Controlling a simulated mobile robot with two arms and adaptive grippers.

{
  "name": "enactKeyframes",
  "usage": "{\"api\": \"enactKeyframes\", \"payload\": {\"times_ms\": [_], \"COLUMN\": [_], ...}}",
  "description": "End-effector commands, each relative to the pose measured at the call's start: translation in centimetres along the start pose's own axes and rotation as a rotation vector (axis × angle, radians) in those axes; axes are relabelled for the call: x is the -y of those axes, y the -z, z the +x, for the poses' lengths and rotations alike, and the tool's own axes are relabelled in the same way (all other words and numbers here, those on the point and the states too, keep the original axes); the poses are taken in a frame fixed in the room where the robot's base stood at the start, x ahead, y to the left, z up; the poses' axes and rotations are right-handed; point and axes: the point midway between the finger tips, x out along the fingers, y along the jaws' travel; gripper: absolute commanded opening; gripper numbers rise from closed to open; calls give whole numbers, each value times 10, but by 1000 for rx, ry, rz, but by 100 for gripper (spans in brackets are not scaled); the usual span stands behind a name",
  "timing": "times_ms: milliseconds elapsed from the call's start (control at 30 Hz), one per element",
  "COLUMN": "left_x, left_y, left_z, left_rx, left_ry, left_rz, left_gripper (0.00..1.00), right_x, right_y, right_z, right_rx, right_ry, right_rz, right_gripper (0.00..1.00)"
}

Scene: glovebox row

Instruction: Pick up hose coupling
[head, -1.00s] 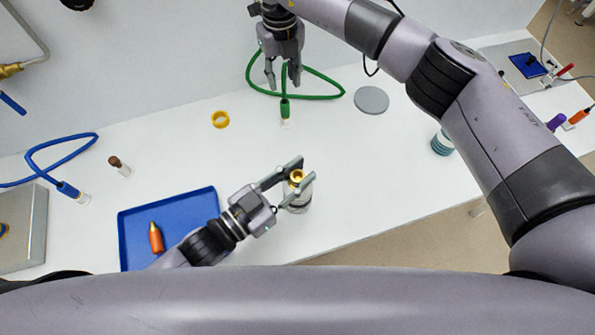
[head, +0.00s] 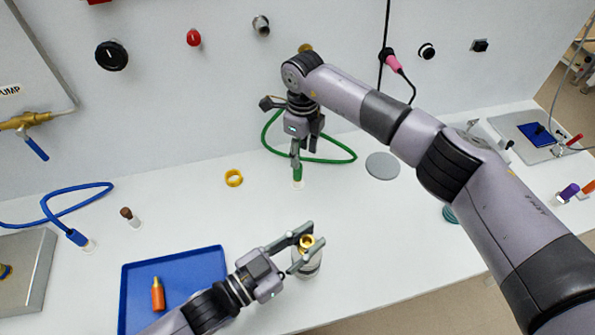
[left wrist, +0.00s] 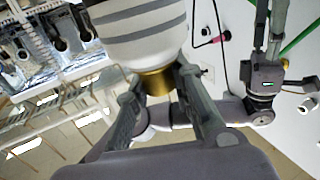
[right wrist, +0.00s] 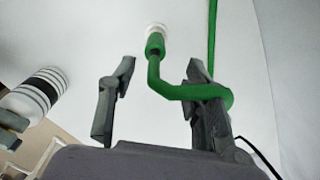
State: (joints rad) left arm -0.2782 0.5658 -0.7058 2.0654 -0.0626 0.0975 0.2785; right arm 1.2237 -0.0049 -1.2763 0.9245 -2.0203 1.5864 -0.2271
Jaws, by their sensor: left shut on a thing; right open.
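A green hose ends in a thick green end piece (head: 297,172) that stands upright on a short white base on the table. I take it for the hose coupling. My right gripper (head: 298,150) points down just above it, with its fingers apart. In the right wrist view the end piece (right wrist: 155,45) lies ahead of the open fingers (right wrist: 158,80), and the hose crosses in front of one finger. My left gripper (head: 306,243) is shut on the brass neck (left wrist: 156,84) of a grey-banded white bottle (left wrist: 140,25).
A blue tray (head: 205,262) holds an orange bottle (head: 158,294). A blue hose end (head: 77,238), a brown-topped vial (head: 130,217), a yellow ring (head: 234,177) and a grey disc (head: 382,166) are on the white table. Knobs and a pink-handled tool (head: 393,63) are at the wall.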

Motion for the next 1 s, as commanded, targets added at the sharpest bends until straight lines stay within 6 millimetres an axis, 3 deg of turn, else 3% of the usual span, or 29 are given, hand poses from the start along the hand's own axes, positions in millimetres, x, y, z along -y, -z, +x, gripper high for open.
{"api": "enactKeyframes", "payload": {"times_ms": [533, 800, 1000], "left_x": [0, 0, 0], "left_y": [-1, -1, -2], "left_z": [0, 0, 0], "left_rx": [3, 3, 3], "left_ry": [0, 0, 0], "left_rz": [-2, -2, -2], "left_gripper": [0, 0, 0], "right_x": [-8, -8, -8], "right_y": [-7, -7, -7], "right_z": [59, 62, 62], "right_rx": [1, 0, 1], "right_ry": [-2, 0, 0], "right_rz": [3, 2, 2], "right_gripper": [45, 45, 31]}}
